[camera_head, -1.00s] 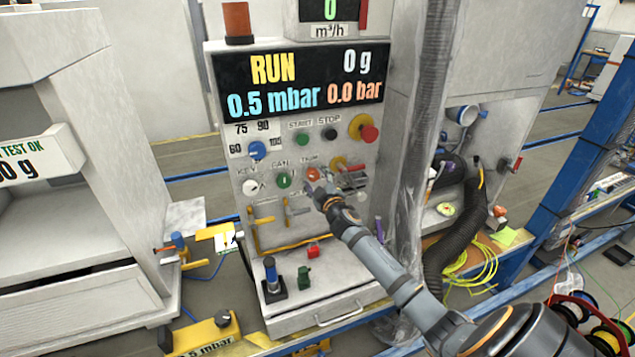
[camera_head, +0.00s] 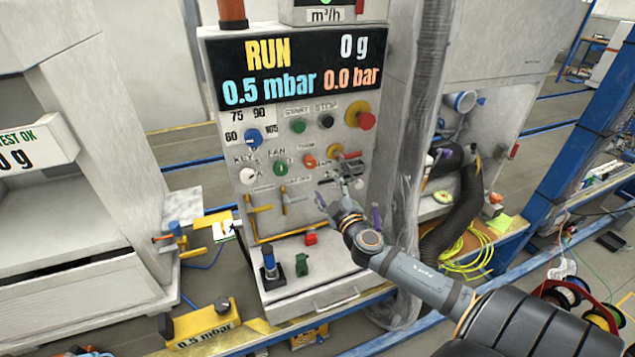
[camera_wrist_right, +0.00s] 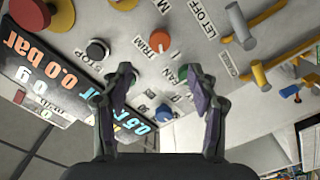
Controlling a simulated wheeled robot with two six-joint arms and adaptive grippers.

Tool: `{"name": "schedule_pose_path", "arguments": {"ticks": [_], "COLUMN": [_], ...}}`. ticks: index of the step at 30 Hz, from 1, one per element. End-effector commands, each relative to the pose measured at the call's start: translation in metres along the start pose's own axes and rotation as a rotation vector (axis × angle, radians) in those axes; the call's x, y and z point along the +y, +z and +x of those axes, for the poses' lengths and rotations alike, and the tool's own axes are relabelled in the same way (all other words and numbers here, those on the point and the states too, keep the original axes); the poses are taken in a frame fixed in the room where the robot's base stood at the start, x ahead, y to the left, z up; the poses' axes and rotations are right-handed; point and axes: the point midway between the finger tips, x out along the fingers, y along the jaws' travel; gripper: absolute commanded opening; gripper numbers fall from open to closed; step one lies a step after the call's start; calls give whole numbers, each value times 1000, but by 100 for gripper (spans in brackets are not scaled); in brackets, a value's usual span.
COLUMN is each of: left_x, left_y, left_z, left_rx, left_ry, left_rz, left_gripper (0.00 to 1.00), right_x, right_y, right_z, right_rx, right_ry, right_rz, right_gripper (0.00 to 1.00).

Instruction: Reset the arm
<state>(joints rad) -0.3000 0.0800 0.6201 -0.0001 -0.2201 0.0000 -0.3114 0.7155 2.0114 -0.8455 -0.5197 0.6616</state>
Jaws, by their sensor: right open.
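My right gripper (camera_head: 334,193) is open and empty in front of the lower right part of the control panel (camera_head: 222,150). In the right wrist view its two fingers (camera_wrist_right: 163,95) stand apart with the panel's knobs beyond them. The orange TRIM knob (camera_head: 309,161) is up and left of the gripper in the head view, and it also shows in the right wrist view (camera_wrist_right: 159,42). The green FAN knob (camera_head: 281,168) is farther left. My left gripper is in neither view.
The display (camera_head: 300,65) reads RUN, 0 g, 0.5 mbar and 0.0 bar. Yellow-handled valves (camera_head: 258,212) stick out of the panel. A red stop button (camera_head: 366,121) is at the upper right. A clear hanging sleeve (camera_head: 410,150) and a black hose (camera_head: 470,200) stand right of it.

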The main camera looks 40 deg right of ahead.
Motion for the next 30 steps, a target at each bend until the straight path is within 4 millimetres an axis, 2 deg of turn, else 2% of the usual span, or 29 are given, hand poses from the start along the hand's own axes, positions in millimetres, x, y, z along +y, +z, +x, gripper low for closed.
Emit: {"name": "schedule_pose_path", "arguments": {"ticks": [7,10,11,15,18,23,30], "left_x": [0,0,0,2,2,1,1], "left_y": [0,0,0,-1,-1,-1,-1], "left_z": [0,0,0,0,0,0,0], "left_rx": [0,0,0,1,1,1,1], "left_ry": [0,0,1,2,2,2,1], "left_rz": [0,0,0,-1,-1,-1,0], "left_gripper": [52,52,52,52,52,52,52], "right_x": [-1,-12,-20,-71,-103,-141,-179], "right_y": [1,16,24,60,67,62,34], "right_z": [-1,-18,-29,-96,-140,-197,-273], "right_rx": [-10,-122,-188,-546,-719,-896,-1049], "right_ry": [1,8,6,-103,-221,-411,-706], "right_rz": [8,85,125,290,352,413,472], "right_gripper": [60,60,60,60,60,60,60]}}
